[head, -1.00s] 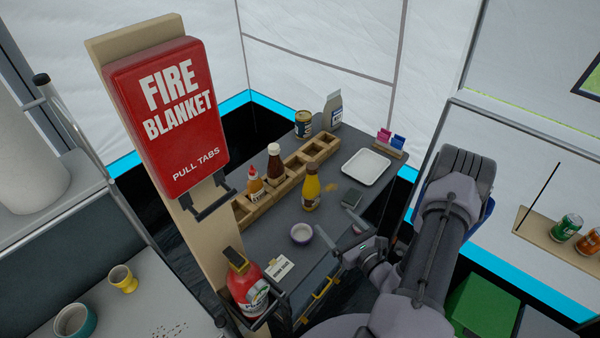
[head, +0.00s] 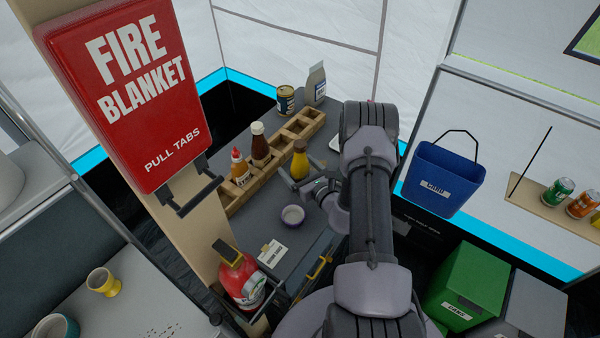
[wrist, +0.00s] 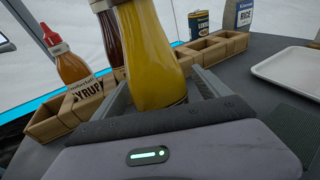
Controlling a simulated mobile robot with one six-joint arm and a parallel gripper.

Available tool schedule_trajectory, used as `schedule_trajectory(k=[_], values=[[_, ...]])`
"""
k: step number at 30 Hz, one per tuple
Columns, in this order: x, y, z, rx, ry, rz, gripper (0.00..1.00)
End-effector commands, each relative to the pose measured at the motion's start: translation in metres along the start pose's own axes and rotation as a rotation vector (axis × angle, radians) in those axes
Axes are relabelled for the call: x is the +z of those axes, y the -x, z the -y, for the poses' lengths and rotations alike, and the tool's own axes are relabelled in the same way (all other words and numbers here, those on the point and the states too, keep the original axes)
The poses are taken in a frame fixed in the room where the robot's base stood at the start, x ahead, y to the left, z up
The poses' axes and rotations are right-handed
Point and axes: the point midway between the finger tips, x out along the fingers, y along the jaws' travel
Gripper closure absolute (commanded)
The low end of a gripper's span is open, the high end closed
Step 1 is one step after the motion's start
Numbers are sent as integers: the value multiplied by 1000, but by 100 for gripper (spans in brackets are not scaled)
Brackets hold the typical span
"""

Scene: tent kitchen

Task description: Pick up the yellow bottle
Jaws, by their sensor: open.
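The yellow bottle (head: 300,160) stands upright on the dark grey table, in front of the wooden compartment rack. In the wrist view the yellow bottle (wrist: 153,60) is large and close, directly ahead of the palm. My gripper (head: 300,183) is at the bottle, its lower part partly hidden by the gripper in the head view. In the wrist view my gripper (wrist: 160,92) is open, with a finger on each side of the bottle. The bottle's base is hidden behind the palm, and I cannot tell whether the fingers touch it.
The wooden rack (wrist: 52,125) holds a syrup bottle (head: 240,168) and a brown sauce bottle (head: 260,145). A tin (head: 285,99) and a rice carton (head: 315,84) stand behind. A small bowl (head: 292,216) sits nearby. A white tray (wrist: 292,70) lies to the right.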

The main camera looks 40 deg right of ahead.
Motion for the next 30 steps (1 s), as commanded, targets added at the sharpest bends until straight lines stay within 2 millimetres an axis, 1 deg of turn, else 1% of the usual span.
schedule_trajectory(k=[1,3,9,10,11,12,14,15,17,18,22,23,29,30], values=[[-1,-8,-2,4,2,2,14],[0,-15,-1,2,0,1,14],[1,-16,-1,1,-1,0,14],[1,-16,-1,1,-1,0,18],[1,-16,-1,1,-1,0,24],[1,-16,-1,1,-1,0,32],[1,-16,-1,1,-1,0,44],[1,-16,-1,1,-1,0,51],[1,-16,-1,1,-1,0,63],[1,-16,-1,1,-1,0,71],[0,-15,-1,2,-1,0,96],[0,-15,-1,2,-1,0,100],[1,-16,-1,1,0,1,100],[4,-15,-1,1,0,1,100]])
